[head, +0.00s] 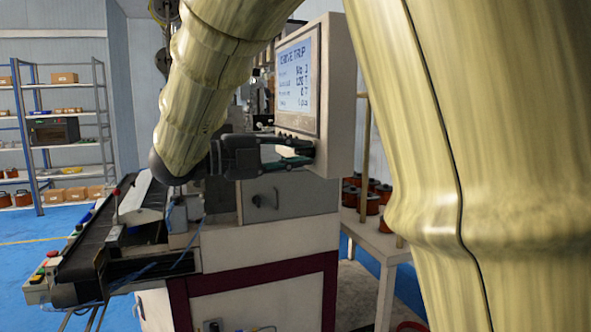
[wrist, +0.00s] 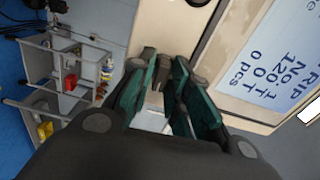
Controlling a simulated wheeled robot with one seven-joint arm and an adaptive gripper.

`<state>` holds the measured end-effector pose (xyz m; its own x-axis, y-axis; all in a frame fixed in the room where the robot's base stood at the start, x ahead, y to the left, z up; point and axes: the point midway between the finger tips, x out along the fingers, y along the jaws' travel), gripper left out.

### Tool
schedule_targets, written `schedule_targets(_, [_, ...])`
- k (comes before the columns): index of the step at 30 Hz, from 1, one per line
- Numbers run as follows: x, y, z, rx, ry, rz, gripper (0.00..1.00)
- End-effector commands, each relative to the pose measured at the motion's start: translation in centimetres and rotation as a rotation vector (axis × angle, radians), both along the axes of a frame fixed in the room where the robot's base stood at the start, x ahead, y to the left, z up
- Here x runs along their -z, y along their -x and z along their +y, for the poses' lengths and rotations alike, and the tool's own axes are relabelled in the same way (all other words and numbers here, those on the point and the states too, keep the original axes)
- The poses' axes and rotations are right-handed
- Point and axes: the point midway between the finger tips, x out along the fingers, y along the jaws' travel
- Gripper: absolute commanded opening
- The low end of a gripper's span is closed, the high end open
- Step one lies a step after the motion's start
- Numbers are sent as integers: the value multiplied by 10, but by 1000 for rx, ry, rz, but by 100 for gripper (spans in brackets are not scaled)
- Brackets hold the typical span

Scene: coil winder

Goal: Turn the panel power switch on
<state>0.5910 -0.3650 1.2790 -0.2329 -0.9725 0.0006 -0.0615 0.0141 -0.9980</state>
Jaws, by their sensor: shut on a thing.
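The control panel (head: 333,95) is a beige box with a lit screen (head: 297,75) that reads what looks like "DRIVE TRIP". The panel also fills the upper right of the wrist view (wrist: 205,25). My gripper (head: 300,152) is at the panel's lower edge, just under the screen. In the wrist view, its green-padded fingers (wrist: 158,82) close on a small dark piece, seemingly the panel power switch (wrist: 154,86), at the panel face. The fingers hide most of the switch, so its position cannot be read.
A grey machine cabinet (head: 285,205) stands below the panel, with a conveyor (head: 95,240) at left. A table (head: 375,240) with copper-coloured coils is at right. Shelves (head: 65,130) stand at the far left. A grey cart (wrist: 70,75) shows in the wrist view. My arm blocks much of the head view.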

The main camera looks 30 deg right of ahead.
Motion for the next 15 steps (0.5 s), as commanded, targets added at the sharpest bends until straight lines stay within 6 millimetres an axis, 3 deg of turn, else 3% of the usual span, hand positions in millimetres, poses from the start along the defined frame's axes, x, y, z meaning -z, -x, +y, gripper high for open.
schedule_targets(15, [1, 1, 0, 1, 17, -75, 0])
